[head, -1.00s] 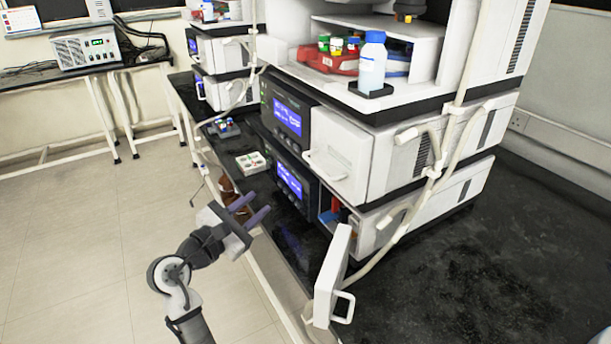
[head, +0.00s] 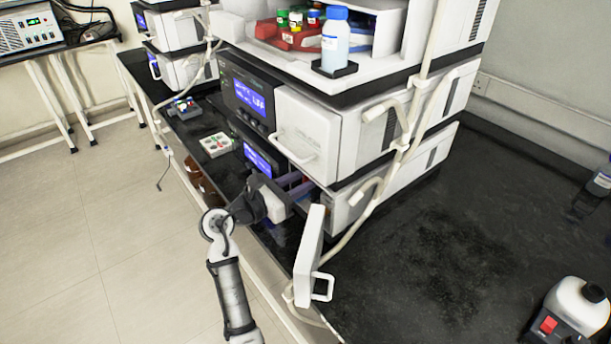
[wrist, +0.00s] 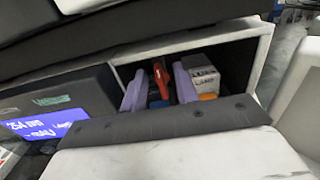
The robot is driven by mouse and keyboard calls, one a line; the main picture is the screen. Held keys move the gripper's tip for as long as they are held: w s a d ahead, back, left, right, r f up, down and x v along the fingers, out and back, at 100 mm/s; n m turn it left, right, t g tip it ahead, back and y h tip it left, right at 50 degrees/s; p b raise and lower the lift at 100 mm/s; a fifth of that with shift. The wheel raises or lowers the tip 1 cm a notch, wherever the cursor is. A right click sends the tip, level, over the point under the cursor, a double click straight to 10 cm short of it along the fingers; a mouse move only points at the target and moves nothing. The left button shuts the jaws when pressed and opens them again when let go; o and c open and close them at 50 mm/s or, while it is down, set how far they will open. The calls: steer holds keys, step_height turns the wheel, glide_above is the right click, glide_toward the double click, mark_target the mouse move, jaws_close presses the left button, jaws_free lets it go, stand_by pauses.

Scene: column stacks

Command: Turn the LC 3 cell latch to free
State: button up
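In the head view, the lower instrument (head: 420,157) has its door (head: 308,250) swung open. My gripper (head: 298,184) is at the mouth of the open bay. A white labelled block (wrist: 206,78) with an orange part (wrist: 208,97) sits right of the fingers.
The blue display (wrist: 45,128) is left of the bay. The closed upper unit (head: 310,132) overhangs it. A pale hose (head: 375,195) runs down the instrument's side. A small white tray (head: 216,145) lies at left; the black bench (head: 440,240) at right is largely clear.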

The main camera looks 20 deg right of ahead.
steer(key=shift+x, duration=1.05)
jaws_close()
